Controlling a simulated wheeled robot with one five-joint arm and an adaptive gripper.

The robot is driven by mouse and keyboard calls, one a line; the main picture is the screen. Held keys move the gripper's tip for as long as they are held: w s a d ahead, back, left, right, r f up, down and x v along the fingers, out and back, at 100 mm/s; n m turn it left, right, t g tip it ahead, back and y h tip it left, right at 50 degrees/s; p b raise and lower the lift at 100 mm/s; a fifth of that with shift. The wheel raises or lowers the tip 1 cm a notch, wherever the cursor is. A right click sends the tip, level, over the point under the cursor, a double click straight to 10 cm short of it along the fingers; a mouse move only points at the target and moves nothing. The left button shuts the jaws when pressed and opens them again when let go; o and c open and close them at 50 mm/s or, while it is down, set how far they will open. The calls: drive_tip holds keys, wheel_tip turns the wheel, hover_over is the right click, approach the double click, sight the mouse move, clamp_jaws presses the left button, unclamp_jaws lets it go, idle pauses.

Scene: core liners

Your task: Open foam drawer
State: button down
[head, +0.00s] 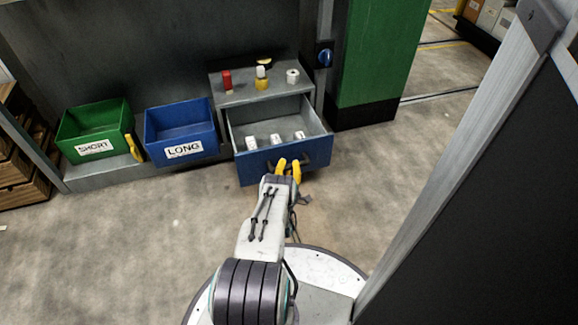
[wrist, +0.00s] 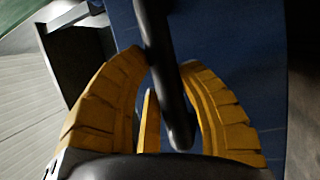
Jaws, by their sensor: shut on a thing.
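The foam drawer (head: 262,161) has a blue front and grey inside walls, and it stands pulled well out of its grey cabinet (head: 244,93). Several small white pieces (head: 275,140) lie inside it near the front. My gripper (head: 288,165) is at the drawer front, its yellow fingers shut on the dark bar handle (wrist: 163,75). In the wrist view the fingers (wrist: 168,85) close around the handle from both sides, with the blue drawer front (wrist: 225,40) behind. The handle is mostly hidden by my fingers in the head view.
A green bin (head: 95,128) marked SHORT and a blue bin (head: 181,130) marked LONG stand left of the cabinet. A red item (head: 227,80), a yellow bottle (head: 261,80) and a white roll (head: 292,76) are on the cabinet top. A green pillar (head: 378,50) stands right. Floor in front is clear.

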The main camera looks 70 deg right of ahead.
drive_tip(key=c, duration=0.8)
unclamp_jaws()
